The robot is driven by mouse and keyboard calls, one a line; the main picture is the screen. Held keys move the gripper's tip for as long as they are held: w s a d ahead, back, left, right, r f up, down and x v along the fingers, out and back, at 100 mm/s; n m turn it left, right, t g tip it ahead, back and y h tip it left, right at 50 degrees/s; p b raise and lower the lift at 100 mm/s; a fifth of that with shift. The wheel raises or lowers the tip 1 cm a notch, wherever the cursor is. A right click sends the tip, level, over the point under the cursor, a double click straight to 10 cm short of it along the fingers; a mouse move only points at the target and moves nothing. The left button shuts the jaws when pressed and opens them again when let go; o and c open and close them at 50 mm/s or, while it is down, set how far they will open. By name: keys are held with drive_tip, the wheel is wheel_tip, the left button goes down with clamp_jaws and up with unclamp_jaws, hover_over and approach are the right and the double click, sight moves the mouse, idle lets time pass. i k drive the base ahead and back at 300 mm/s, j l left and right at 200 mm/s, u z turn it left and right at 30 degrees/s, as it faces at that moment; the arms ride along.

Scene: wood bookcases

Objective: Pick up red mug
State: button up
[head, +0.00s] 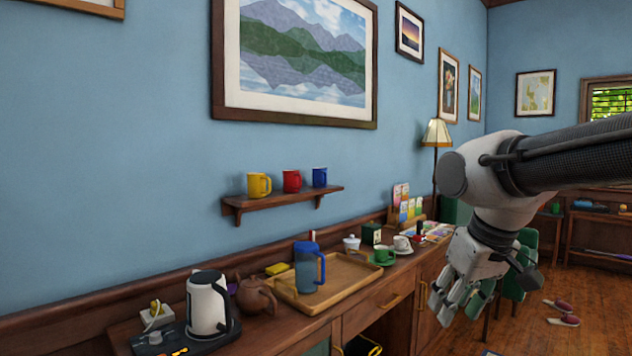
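The red mug (292,181) stands upright on a small wooden wall shelf (290,198), between a yellow mug (258,185) on its left and a blue mug (320,177) on its right. The mugs stand close together but apart. My gripper (460,300) hangs at the right, pointing down beside the sideboard, well to the right of the red mug and lower than it. Its fingers look spread apart, with nothing seen between them.
Below the shelf, a long wooden sideboard holds a kettle (208,304), a brown teapot (256,296), a tray (355,282) with a blue pitcher (309,268), and a green cup (383,257). A large framed picture (295,112) hangs above the shelf. The space before the shelf is clear.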

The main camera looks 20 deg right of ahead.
sight(291, 179)
drive_tip(key=i+l+u, duration=0.2)
drive_tip(key=i+l, duration=0.2)
drive_tip(key=i+l+u, duration=0.45)
drive_tip(key=i+l, duration=0.2)
drive_tip(key=l, duration=0.35)
